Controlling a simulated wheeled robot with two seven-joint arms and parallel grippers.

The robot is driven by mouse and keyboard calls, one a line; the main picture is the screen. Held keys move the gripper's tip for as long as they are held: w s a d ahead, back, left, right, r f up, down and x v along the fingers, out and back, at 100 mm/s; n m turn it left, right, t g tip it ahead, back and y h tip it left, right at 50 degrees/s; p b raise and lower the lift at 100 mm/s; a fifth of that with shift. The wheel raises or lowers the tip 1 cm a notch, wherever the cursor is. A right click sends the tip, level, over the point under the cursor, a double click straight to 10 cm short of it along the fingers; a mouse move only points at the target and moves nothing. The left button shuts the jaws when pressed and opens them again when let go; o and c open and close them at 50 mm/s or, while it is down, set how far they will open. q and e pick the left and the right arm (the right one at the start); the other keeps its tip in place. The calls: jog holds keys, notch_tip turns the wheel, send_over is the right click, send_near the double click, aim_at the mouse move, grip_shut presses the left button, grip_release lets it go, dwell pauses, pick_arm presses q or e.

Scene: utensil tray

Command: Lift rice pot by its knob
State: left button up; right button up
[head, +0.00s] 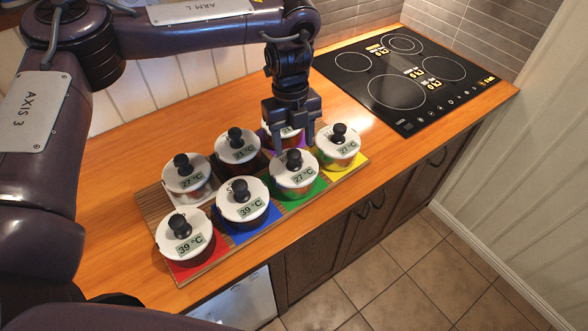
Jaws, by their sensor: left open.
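Several small pots with white lids, black knobs and temperature labels stand in two rows on a tray (156,204) with coloured squares. I cannot tell which one holds rice. My left gripper (291,140) points down, open, over the back-row pot on the purple square (288,131). Its fingers hide that pot's knob and most of its lid, so I cannot tell whether they touch the knob. The green-square pot (296,182) and yellow-square pot (340,153) stand close in front and to the right. My right gripper is not in view.
The red-square pot (196,247), blue-square pot (243,212), back-left pot (188,181) and back-middle pot (238,149) fill the rest of the tray closely. A black cooktop (395,85) lies to the right, clear. The wooden counter (130,150) is bare behind the tray.

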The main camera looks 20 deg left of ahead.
aim_at(294, 152)
pick_arm(q)
notch_tip(294, 152, down, 3)
jog(key=shift+s+r+p, duration=0.15)
jog(key=shift+p, duration=0.55)
jog(key=shift+f, duration=0.95)
jog(key=c, duration=0.8)
jog(key=shift+c, duration=1)
grip_shut()
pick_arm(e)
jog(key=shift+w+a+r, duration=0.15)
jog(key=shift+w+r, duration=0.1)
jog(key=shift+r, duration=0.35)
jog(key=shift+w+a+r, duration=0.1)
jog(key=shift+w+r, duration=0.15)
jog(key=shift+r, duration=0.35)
